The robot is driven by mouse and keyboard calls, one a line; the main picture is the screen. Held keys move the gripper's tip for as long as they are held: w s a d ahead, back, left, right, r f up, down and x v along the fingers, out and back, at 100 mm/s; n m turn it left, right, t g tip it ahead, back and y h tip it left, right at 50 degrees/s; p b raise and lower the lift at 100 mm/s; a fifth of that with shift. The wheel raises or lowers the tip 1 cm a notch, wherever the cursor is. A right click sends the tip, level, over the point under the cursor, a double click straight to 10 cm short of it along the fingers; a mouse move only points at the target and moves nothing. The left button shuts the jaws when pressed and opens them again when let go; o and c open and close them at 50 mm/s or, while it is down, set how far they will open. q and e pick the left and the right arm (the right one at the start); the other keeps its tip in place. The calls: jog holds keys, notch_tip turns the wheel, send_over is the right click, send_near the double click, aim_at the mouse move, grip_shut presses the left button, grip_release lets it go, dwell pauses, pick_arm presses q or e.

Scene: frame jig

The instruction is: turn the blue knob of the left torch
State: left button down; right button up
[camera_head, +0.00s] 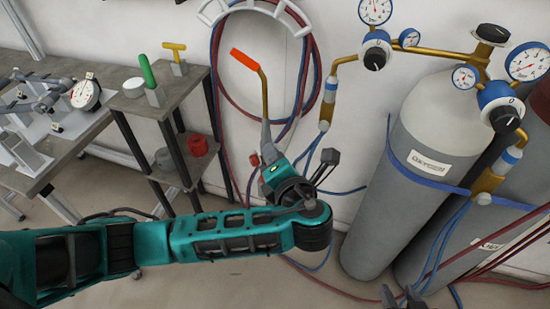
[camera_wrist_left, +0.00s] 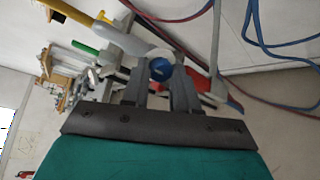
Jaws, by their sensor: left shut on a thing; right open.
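The left torch (camera_head: 265,95) stands upright in front of the wall, with a grey handle, a brass tube and an orange tip (camera_head: 244,60). My left gripper (camera_head: 267,156) is at the lower end of its handle. In the left wrist view, the blue knob (camera_wrist_left: 161,70) sits between the two fingers of my left gripper (camera_wrist_left: 163,75), which are shut on it. The head view does not show the blue knob clearly. A red knob (camera_head: 254,160) shows beside the gripper. My right gripper (camera_head: 405,297) shows only partly at the bottom edge, open and empty.
Gas cylinders (camera_head: 420,200) with gauges and regulators stand at the right. Red and blue hoses (camera_head: 217,80) hang on the wall behind the torch and trail along the floor. A workbench (camera_head: 85,135) and a small shelf stand (camera_head: 145,105) are at the left.

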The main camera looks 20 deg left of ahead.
dwell(0.3)
pick_arm(q)
jog(key=c, duration=0.9)
grip_release()
jog(key=shift+o, duration=0.2)
jog(key=v, duration=1.3)
